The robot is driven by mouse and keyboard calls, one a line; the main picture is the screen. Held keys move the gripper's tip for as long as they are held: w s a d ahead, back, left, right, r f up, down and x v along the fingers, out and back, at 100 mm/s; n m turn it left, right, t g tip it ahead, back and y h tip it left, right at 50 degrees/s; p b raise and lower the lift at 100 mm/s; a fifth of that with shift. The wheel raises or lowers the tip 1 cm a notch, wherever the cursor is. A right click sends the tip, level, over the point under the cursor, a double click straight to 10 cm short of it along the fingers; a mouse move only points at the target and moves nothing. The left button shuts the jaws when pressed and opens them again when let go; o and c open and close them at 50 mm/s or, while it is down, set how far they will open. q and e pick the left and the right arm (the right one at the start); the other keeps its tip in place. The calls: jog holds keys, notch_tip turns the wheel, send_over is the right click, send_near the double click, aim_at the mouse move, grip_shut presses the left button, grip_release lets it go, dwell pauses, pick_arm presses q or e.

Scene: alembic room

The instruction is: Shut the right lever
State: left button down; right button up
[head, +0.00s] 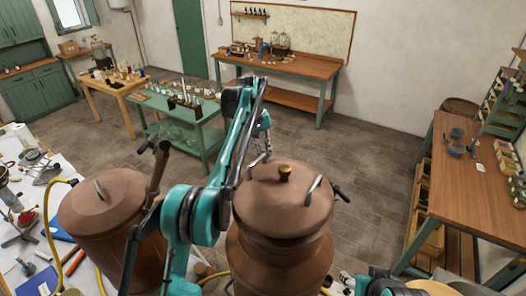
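A large copper vessel (275,262) stands in front of me, with a domed lid (262,212) and a brass knob (285,172). A pale metal bar (313,190) stands on the lid's right side. A lever with a black grip (341,193) sticks out at the vessel's right edge. My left arm reaches up and over the vessel, and its gripper (261,155) hangs at the lid's far left edge, apart from the right lever. Its fingers are small and partly hidden by the arm, so their opening is unclear. Only a part of my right arm shows at the bottom right; its gripper is out of view.
A white table (25,250) with tools is at far left. A wooden table (480,195) stands at right. The floor (375,175) between is clear.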

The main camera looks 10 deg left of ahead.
dwell(0.3)
pick_arm(q)
jog(key=c, duration=1.5)
grip_release()
jog(key=shift+d, duration=0.1)
jog(key=shift+c, duration=0.2)
